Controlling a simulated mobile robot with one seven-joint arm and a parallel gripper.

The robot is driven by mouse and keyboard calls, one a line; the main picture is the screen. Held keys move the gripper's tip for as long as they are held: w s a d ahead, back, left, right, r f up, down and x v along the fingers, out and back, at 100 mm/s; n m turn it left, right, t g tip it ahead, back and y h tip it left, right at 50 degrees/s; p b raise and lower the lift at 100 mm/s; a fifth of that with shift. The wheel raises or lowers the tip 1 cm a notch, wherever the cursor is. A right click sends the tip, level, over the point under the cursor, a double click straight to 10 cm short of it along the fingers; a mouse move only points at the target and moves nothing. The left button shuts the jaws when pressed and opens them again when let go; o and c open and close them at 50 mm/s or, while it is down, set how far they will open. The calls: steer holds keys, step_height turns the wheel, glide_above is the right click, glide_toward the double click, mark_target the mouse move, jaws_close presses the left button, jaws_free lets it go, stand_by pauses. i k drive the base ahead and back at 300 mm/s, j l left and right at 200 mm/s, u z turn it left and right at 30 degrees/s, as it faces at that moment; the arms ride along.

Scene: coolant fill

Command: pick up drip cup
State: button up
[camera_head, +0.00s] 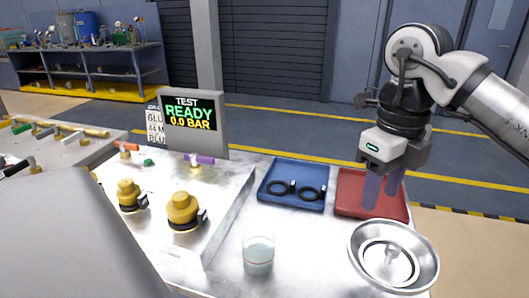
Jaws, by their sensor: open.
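The drip cup appears to be the small translucent cup (258,256), upright on the light metal bench top near the front middle. It looks pale and partly see-through. My gripper (381,200) is at the right, pointing down in front of or over the red tray (345,203). Its two bluish fingers are apart with nothing between them. It is well to the right of the cup and farther back, not touching it. My gripper hides part of the red tray.
A blue tray (275,204) holds two black rings (312,193). A round metal dish (360,271) stands at the front right, right of the cup. Yellow-brass fittings (183,208) and a display (190,113) reading "TEST READY 0.0 BAR" are left. Bare bench lies around the cup.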

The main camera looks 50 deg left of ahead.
mark_target(258, 240)
steer(key=u, duration=1.15)
